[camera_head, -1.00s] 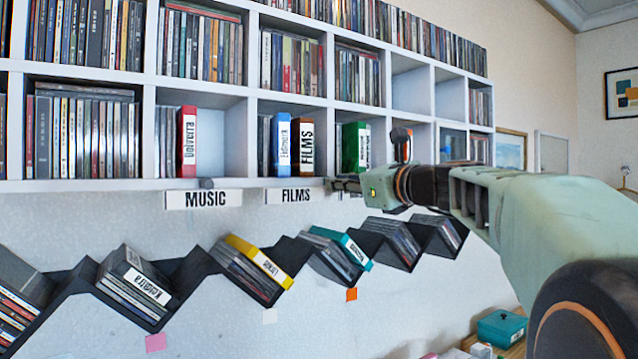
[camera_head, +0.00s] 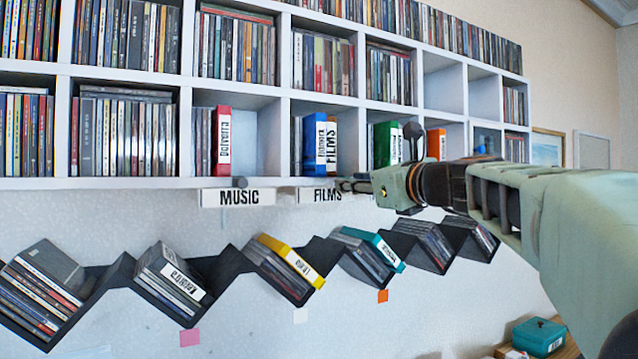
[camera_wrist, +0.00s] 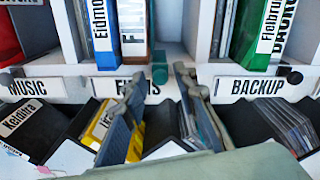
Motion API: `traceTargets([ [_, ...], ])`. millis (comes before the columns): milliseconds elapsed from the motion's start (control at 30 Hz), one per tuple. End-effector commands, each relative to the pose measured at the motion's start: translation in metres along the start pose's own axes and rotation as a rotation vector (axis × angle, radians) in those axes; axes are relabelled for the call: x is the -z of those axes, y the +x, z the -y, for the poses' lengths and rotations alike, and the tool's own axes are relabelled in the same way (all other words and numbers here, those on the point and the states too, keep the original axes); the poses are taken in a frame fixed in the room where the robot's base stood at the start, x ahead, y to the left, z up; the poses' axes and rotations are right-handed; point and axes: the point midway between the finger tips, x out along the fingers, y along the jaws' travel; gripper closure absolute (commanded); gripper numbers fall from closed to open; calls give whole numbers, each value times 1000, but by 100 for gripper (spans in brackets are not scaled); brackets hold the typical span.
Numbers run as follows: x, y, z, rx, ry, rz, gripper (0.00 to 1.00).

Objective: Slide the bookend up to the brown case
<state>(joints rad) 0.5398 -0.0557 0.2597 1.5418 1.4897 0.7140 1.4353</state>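The brown case (camera_head: 333,150), with a white FILMS spine, stands upright beside a blue case in the compartment above the FILMS label. Its pale spine also shows in the wrist view (camera_wrist: 132,28). A dark teal block (camera_wrist: 159,68) at the shelf's front edge, right of the case, looks like the bookend's grip; the rest of the bookend cannot be made out. My gripper (camera_head: 345,185) is at the shelf edge by the FILMS label. In the wrist view my gripper (camera_wrist: 158,84) is open, one finger either side of the block's line; contact cannot be told.
The blue case (camera_head: 315,143) stands left of the brown one. A green case (camera_head: 384,145) is in the compartment to the right. The FILMS label (camera_head: 319,195) hangs below the shelf edge. A black zigzag rack (camera_head: 225,270) with several cases runs beneath.

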Motion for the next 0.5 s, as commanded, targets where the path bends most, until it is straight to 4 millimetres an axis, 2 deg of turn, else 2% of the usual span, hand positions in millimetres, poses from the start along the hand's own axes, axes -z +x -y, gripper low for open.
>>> traceTargets([
  [333, -2, 0, 1, 0, -1, 0, 69],
  [500, -17, 0, 4, -1, -3, 2, 69],
])
